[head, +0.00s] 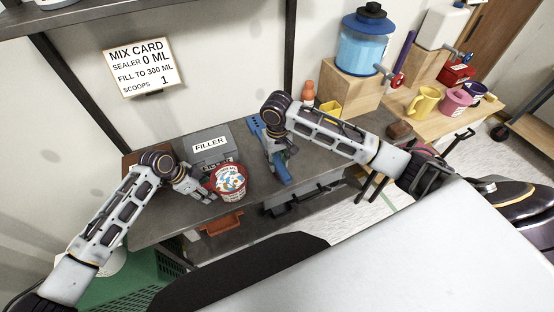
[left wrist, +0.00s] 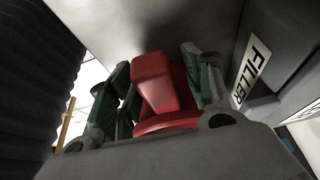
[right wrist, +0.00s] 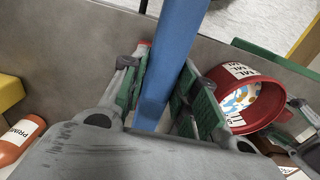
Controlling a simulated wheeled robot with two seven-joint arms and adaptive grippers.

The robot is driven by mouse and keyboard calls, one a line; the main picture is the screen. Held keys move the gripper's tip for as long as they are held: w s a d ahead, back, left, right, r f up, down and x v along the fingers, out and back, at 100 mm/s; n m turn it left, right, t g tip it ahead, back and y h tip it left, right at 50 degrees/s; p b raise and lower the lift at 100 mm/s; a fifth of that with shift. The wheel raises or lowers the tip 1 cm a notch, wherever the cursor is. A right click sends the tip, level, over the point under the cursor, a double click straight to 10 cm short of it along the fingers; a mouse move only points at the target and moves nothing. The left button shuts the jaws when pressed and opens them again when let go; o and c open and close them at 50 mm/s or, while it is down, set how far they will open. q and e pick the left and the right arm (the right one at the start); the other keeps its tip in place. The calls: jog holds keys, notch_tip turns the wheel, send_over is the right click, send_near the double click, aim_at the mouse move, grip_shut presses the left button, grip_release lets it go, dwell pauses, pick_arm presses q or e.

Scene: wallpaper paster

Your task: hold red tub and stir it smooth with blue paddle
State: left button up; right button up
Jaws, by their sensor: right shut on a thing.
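The red tub (head: 230,194) stands on the grey bench, with white, blue and orange patches inside it. My left gripper (head: 207,196) is at its left side. In the left wrist view, the open fingers (left wrist: 165,90) stand on either side of the tub's red handle (left wrist: 160,80). My right gripper (head: 283,157) is shut on the blue paddle (head: 284,174), to the right of the tub and apart from it. In the right wrist view, the paddle's plain blue bar (right wrist: 170,50) runs between the fingers, and the tub (right wrist: 245,95) shows at right.
A grey FILLER box (head: 211,146) stands behind the tub. A blue piece with holes (head: 256,127) shows beside my right wrist. An orange bottle (head: 308,92) and a yellow block (head: 329,111) stand at the back right. The bench front beside the tub is clear.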

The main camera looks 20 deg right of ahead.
pick_arm(q)
jog(key=shift+r, duration=0.15)
pick_arm(e)
jog(key=shift+r, duration=0.2)
pick_arm(q)
jog(key=shift+p+v, duration=0.8)
jog(key=shift+p, duration=0.15)
pick_arm(e)
jog(key=shift+r, duration=0.8)
jog(key=shift+f, duration=0.1)
pick_arm(q)
jog(key=shift+b+x, duration=0.35)
jog(key=shift+x, duration=0.5)
pick_arm(e)
jog(key=shift+f, duration=0.3)
pick_arm(q)
grip_shut()
